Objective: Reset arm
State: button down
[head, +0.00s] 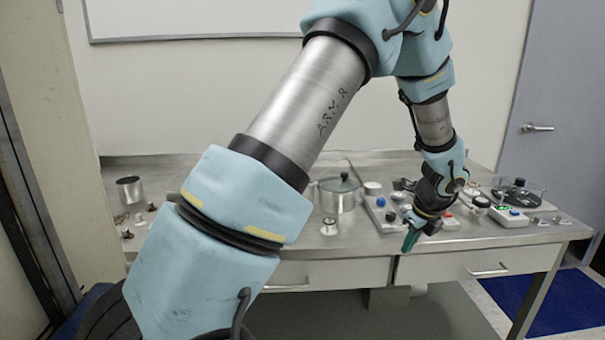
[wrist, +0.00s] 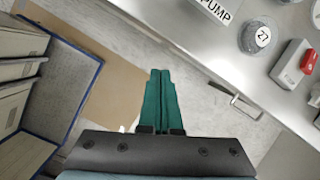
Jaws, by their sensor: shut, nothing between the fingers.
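My gripper (head: 411,238) hangs at the front edge of the metal table (head: 250,250), its green fingers pointing down. In the wrist view the green fingers (wrist: 160,98) lie side by side, shut with nothing between them. They are over the floor just off the table's front, apart from the things on the tabletop. My arm reaches across the middle of the head view and hides part of the table.
The wrist view shows a PUMP label (wrist: 214,10), a round part marked 27 (wrist: 260,36), a red-and-white switch box (wrist: 293,64) and a blue-edged box (wrist: 75,85).

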jog(key=w+a+r+n+g, duration=0.1)
jog(key=a+r+n, duration=0.3)
jog(key=a+n, duration=0.65)
jog(key=s+a+r+n, duration=0.1)
jog(key=s+a+n, duration=0.2)
jog(key=a+n, duration=0.3)
jog(key=s+a+r+n, duration=0.2)
jog(key=a+n, duration=0.4)
jog(key=a, duration=0.4)
jog(key=s+a+r+n+g, duration=0.1)
jog(key=s+a+n, duration=0.4)
jog(key=a, duration=0.4)
jog(key=shift+r+n+h, duration=0.15)
jog(key=shift+n+h, duration=0.25)
jog(key=shift+n, duration=0.45)
